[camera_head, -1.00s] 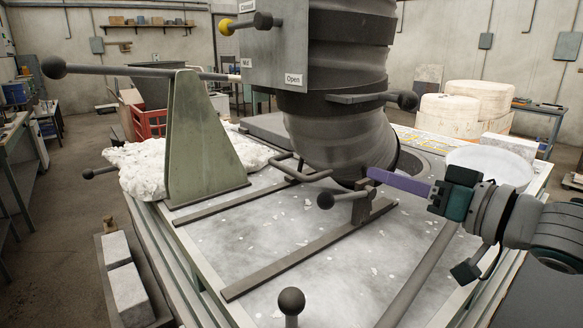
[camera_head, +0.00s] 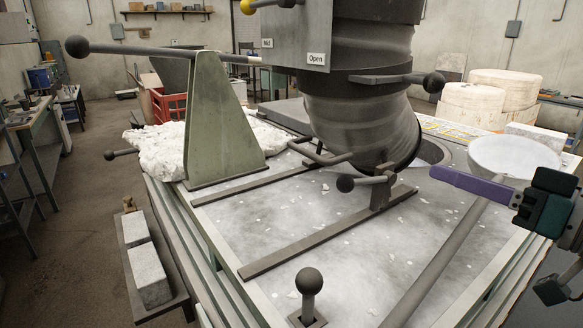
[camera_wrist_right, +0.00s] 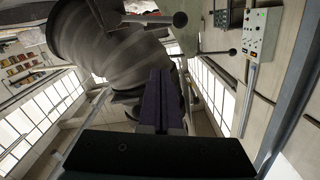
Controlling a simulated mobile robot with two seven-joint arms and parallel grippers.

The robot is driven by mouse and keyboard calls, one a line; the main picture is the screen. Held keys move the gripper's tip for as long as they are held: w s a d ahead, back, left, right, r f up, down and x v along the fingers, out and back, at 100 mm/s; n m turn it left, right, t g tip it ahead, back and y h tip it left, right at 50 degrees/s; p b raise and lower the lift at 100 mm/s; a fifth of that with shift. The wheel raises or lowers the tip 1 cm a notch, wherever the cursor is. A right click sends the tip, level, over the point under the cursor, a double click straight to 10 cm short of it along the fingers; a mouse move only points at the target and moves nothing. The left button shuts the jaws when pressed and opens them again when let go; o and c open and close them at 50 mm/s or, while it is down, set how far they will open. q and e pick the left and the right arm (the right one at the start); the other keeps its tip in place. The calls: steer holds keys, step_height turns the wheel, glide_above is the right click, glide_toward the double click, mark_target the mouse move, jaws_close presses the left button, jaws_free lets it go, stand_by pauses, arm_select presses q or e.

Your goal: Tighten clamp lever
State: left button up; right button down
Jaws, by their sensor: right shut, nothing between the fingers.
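A clamp lever with a dark ball knob (camera_head: 345,183) sits at the foot of the dark chute, on a small upright bracket (camera_head: 381,190) fixed to a flat bar. The lever arm lies roughly level and points left. My right gripper (camera_head: 440,175) has purple fingers, shut and empty, to the right of the bracket and apart from it. Its shut fingers also show in the right wrist view (camera_wrist_right: 164,100), beside the ribbed chute (camera_wrist_right: 95,50). Two ball-ended levers show there; I cannot tell which is the clamp lever. My left gripper is not in view.
The large chute (camera_head: 355,115) stands behind the bracket. A ball-topped lever (camera_head: 309,282) rises at the table's front. A green stand (camera_head: 220,125) carries a long ball-ended bar at left. A white bowl (camera_head: 515,157) is beyond my right gripper. The tabletop between the bars is mostly clear.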

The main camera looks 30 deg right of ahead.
steer(key=n, duration=0.4)
steer(key=n+g+b, duration=0.1)
steer(key=n+b, duration=0.1)
steer(key=n, duration=3.1)
glide_toward(368, 181)
steer(key=s+a+f, duration=0.1)
steer(key=s+f, duration=0.1)
steer(key=shift+w+a+r, duration=0.15)
steer(key=shift+a, duration=0.1)
steer(key=w, duration=0.3)
steer(key=w+f+b, duration=0.1)
steer(key=w, duration=0.2)
steer(key=w+a, duration=0.1)
steer(key=w, duration=0.3)
steer(key=shift+a+f, duration=0.1)
steer(key=shift+f, duration=0.05)
steer(key=shift+s, duration=0.1)
